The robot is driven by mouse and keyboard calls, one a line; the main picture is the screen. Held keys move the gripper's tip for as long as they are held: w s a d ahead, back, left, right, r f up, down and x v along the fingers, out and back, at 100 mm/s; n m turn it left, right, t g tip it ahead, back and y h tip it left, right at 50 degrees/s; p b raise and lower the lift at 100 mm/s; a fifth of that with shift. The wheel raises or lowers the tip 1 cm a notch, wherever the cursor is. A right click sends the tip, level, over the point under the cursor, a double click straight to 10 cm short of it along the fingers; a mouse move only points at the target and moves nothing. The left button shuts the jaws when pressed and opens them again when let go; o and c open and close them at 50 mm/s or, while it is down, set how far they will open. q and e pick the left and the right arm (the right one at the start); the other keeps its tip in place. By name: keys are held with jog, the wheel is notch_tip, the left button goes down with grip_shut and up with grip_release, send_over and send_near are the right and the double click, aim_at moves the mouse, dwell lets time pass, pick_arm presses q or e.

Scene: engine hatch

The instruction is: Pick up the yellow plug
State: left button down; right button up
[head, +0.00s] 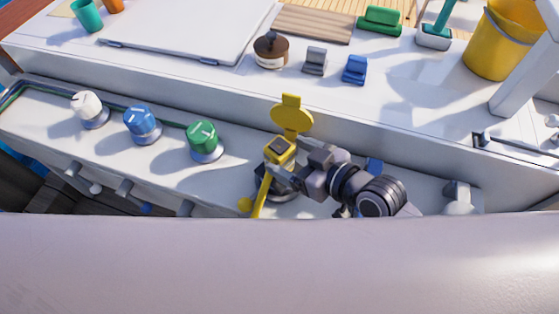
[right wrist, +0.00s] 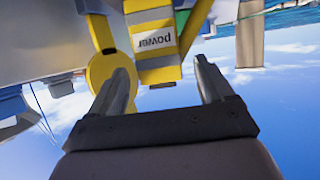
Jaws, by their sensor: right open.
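The yellow plug (head: 280,150) has a dark top and stands in the engine hatch, in front of a yellow round flap (head: 292,115). In the right wrist view the plug (right wrist: 151,20) carries a white label reading "power". My right gripper (head: 277,172) reaches in from the right, close beside the plug. In the right wrist view my right gripper (right wrist: 161,72) is open, with its fingers spread below the plug's label and nothing clamped between them. I cannot tell whether a finger touches the plug. The left gripper is not in view.
White (head: 87,105), blue (head: 141,122) and green (head: 203,138) knobs stand in the hatch to the left. The hatch wall runs behind the plug. On the deck are a brown-topped jar (head: 271,52), grey and blue blocks and a yellow bucket (head: 502,42).

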jog(key=shift+x, duration=1.95)
jog(key=shift+r, duration=0.1)
grip_shut()
jog(key=shift+r, duration=0.2)
